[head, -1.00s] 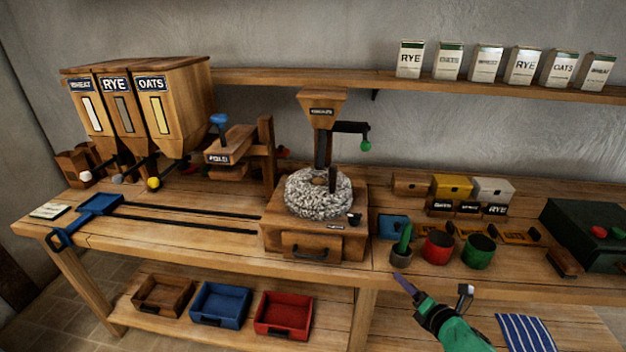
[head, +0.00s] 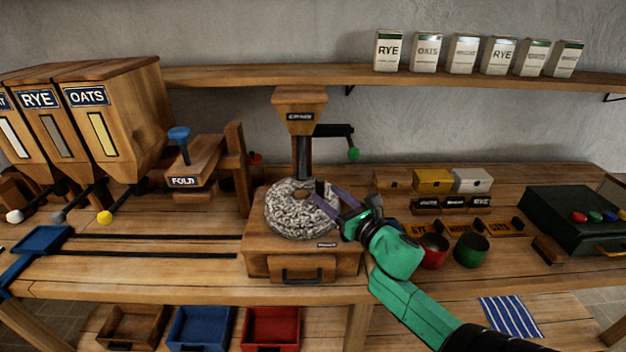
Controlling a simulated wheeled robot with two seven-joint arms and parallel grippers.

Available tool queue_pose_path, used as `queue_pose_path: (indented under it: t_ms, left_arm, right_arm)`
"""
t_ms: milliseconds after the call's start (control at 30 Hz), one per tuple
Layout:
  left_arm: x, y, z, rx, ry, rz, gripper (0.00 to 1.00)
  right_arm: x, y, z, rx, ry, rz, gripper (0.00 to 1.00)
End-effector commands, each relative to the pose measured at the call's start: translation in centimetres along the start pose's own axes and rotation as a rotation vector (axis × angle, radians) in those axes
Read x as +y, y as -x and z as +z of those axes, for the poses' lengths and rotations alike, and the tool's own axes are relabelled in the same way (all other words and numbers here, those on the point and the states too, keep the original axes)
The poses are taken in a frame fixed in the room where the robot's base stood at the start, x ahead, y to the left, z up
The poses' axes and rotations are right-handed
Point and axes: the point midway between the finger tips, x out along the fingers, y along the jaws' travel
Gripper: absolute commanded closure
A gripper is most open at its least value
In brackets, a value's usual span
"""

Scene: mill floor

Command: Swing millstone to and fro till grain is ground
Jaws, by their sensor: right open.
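The round grey speckled millstone (head: 285,222) lies on top of a wooden mill box with a drawer (head: 270,262) at the middle of the bench. A short dark upright handle (head: 319,186) stands on the stone's right part. My right gripper (head: 325,200) reaches in from the lower right, its purple fingers open at the handle and over the stone's right edge. I cannot tell whether they touch the handle. A wooden hopper (head: 300,100) with a dark chute stands above and behind the stone. No grain shows. My left gripper is not in view.
A dark crank with a green knob (head: 353,154) sticks out right of the hopper. Red (head: 433,251) and green (head: 471,250) cups stand to the right, near my arm. Grain bins (head: 120,105) and a fold press (head: 195,163) stand left.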

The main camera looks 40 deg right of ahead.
Motion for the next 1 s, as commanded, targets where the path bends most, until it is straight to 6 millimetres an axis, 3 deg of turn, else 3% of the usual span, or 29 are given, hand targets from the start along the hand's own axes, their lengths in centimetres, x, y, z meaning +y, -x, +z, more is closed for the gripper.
queue_pose_path:
  t_ms: [100,300,600,633,767,800,1000]
  left_arm:
    - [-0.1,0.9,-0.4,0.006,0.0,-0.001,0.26]
    - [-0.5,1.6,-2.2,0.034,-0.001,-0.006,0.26]
    - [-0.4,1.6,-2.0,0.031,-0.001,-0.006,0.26]
    - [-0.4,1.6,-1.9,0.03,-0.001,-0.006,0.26]
    - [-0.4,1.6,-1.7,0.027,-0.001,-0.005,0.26]
    - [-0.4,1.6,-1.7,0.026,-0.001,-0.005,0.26]
    - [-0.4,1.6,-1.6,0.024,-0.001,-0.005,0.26]
  right_arm:
    - [0.0,-2.8,0.5,-0.005,-0.002,-0.001,0.4]
    - [0.0,-5.9,0.2,-0.001,-0.002,-0.001,0.4]
    - [0.0,-6.5,-0.1,0.001,-0.001,0.0,0.4]
    - [0.0,-6.5,-0.1,0.001,-0.001,0.0,0.44]
    - [0.0,-6.5,-0.1,0.001,-0.002,0.0,0.94]
    - [0.0,-6.5,-0.1,0.001,-0.002,0.0,1.0]
    - [0.0,-6.5,0.0,0.001,-0.002,0.0,1.0]
